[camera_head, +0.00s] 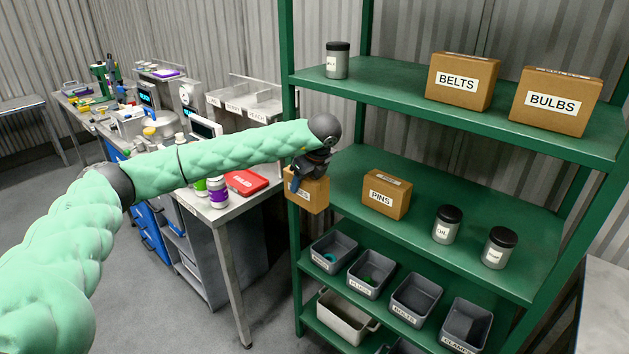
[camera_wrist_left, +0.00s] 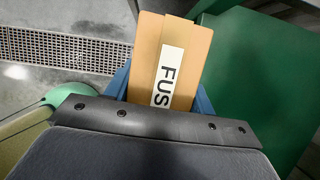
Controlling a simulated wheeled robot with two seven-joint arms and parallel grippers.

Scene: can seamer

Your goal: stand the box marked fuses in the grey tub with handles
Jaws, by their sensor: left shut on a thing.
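The cardboard box marked fuses (camera_head: 312,198) is held by my left gripper (camera_head: 303,180) at the left front edge of the middle green shelf. In the left wrist view the box (camera_wrist_left: 190,45) shows the letters "FUS"; the rest of its label is hidden. The blue fingers of my left gripper (camera_wrist_left: 162,98) are shut on its two sides. A pale grey tub (camera_head: 340,326) with a handle showing at its right end stands on the bottom shelf, partly hidden under the shelf above. My right gripper is in neither view.
A box marked PINS (camera_head: 386,195) and two dark-lidded jars (camera_head: 447,225) stand on the middle shelf. Several small grey bins (camera_head: 415,300) line the shelf below. The left green upright (camera_head: 296,275) stands close to the held box. A metal bench (camera_head: 225,208) is at left.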

